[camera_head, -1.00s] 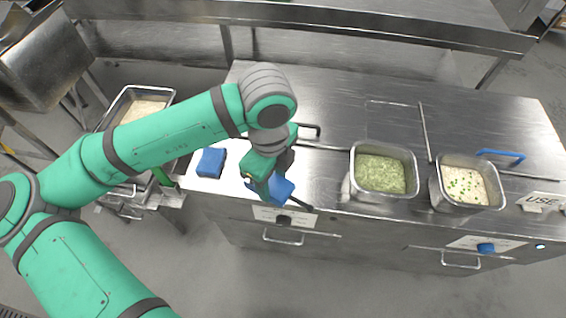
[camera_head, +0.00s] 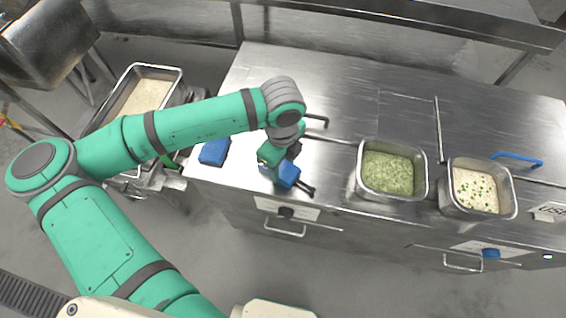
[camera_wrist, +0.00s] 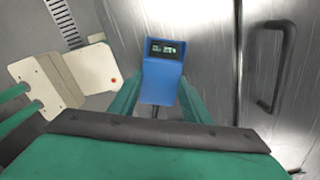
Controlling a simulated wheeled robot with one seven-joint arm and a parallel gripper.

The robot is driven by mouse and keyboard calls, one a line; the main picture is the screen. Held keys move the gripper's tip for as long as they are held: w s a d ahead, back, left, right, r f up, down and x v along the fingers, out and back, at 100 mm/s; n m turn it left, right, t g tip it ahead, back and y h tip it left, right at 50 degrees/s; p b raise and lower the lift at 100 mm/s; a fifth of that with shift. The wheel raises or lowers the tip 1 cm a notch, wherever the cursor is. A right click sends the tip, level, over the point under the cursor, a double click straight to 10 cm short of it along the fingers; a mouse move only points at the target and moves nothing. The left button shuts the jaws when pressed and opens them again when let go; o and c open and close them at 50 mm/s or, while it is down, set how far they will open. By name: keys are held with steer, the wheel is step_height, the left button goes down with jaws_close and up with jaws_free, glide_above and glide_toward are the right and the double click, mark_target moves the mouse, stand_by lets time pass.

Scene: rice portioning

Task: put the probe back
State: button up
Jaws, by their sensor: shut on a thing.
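The blue probe (camera_head: 290,175) is in my gripper (camera_head: 277,171), above the front left part of the steel counter. In the wrist view the probe (camera_wrist: 160,82) is a blue body with a small lit display, and a dark thin part shows below it. The green fingers of my gripper (camera_wrist: 158,105) stand on both sides of it and are shut on it. A dark bar shows at its right end in the head view. I cannot tell whether the probe touches the counter. A second blue block (camera_head: 214,151) lies at the counter's left edge, apart from my gripper.
Steel pans of green food (camera_head: 390,174) and white food with green bits (camera_head: 478,190) stand to the right. A black handle (camera_head: 317,121) is just behind my gripper and a blue handle (camera_head: 518,160) is far right. A rice pan (camera_head: 145,97) stands left of the counter. The counter's back is clear.

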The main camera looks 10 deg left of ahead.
mark_target(282, 169)
steer(key=shift+s, duration=0.1)
steer(key=o, duration=1)
steer(key=shift+a, duration=0.1)
steer(key=shift+o, duration=0.2)
step_height(282, 169, up, 12)
